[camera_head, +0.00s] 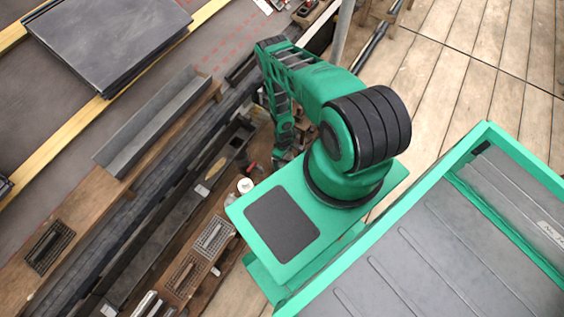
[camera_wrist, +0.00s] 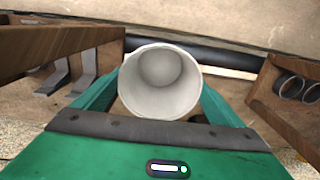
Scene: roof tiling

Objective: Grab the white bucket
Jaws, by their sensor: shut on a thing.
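The white bucket (camera_wrist: 160,85) is in the middle of the wrist view, its round open mouth facing the camera and its inside empty. My gripper (camera_wrist: 158,104) has one green finger on each side of it and is shut on it. The bucket's outer wall and base are mostly hidden. In the head view my green arm reaches down past the deck edge, and my gripper (camera_head: 284,152) is small and partly hidden there; I cannot make out the bucket in it.
Wooden compartments flank the bucket, with metal brackets (camera_wrist: 70,75) at left and dark rings (camera_wrist: 298,88) at right. A dark pipe (camera_wrist: 225,60) runs behind. In the head view, a small white round thing (camera_head: 245,185) stands near trowels and floats (camera_head: 213,236). Stacked dark panels (camera_head: 108,40) lie upper left.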

